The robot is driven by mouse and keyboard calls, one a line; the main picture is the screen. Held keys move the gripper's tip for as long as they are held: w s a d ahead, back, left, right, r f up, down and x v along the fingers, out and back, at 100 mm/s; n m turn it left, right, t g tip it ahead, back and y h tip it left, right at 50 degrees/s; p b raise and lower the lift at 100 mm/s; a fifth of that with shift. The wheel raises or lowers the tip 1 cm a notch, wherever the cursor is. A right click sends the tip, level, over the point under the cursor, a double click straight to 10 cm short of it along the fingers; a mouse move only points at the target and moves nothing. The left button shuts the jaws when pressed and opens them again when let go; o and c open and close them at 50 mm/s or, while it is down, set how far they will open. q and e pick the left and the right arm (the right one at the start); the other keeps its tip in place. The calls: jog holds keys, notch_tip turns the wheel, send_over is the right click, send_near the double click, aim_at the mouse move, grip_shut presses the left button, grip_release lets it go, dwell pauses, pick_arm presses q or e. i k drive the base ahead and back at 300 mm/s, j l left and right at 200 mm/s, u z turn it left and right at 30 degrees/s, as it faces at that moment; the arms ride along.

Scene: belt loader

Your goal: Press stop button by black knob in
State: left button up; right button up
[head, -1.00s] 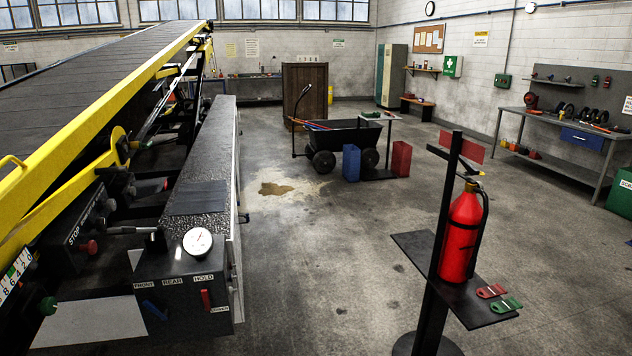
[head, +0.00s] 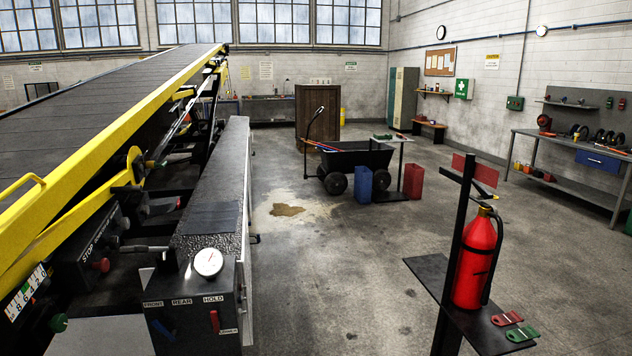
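A black control panel (head: 82,268) on the side of the belt loader at the left carries a STOP label (head: 88,254). A red button (head: 101,265) sticks out beside this label. Dark knobs (head: 122,222) sit farther along the same panel; they are small and partly lost against the dark machinery. A green knob (head: 59,322) is lower, near the white number scale. Neither of my grippers shows in the head view.
A box with a round gauge (head: 208,262) and a red lever (head: 215,321) stands right of the panel. A post stand holds a red fire extinguisher (head: 474,260) at right. A black cart (head: 355,160) stands farther back. The floor between is open.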

aim_at(104, 263)
jog(key=u, duration=1.25)
